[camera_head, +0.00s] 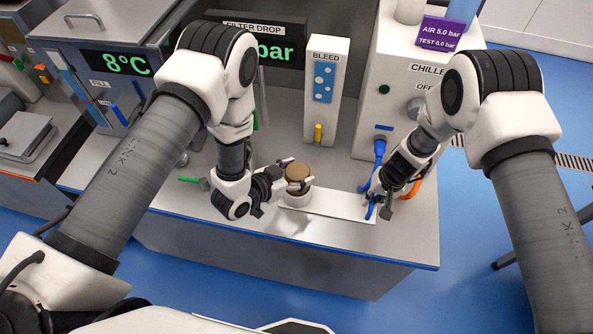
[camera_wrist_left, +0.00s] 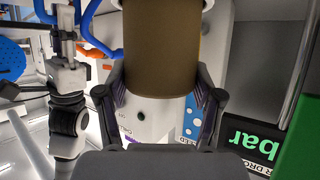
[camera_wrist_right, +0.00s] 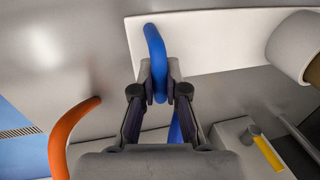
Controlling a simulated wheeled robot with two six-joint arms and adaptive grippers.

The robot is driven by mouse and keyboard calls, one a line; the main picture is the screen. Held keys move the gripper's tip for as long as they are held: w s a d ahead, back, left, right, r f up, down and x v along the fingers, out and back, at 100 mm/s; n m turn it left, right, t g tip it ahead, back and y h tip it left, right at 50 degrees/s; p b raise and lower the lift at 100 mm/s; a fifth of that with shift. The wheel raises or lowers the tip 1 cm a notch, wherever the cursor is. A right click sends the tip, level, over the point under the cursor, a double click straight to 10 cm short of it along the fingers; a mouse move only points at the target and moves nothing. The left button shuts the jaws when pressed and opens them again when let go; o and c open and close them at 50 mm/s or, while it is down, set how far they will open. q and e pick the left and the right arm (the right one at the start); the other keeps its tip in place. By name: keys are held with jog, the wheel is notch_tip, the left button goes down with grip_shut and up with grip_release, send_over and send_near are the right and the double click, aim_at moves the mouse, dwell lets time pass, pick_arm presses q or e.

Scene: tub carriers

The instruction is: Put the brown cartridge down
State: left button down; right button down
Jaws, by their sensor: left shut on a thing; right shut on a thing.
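My left gripper (camera_head: 288,176) is shut on the cartridge from the left. In the left wrist view the cartridge (camera_wrist_left: 160,50) fills the space between the fingers. My right gripper (camera_head: 373,192) is shut on a blue hose (camera_wrist_right: 157,60) at the right end of a white plate (camera_head: 340,207).
An orange hose (camera_head: 411,188) is right of my right gripper. The BLEED panel (camera_head: 325,90) and the chiller (camera_head: 400,85) stand behind. A green-handled valve (camera_head: 190,180) is at the left. The bench front (camera_head: 300,240) is clear.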

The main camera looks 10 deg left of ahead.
pick_arm(q)
jog(key=shift+c, duration=0.8)
grip_release()
jog(key=shift+r, duration=0.15)
jog(key=v, duration=1.2)
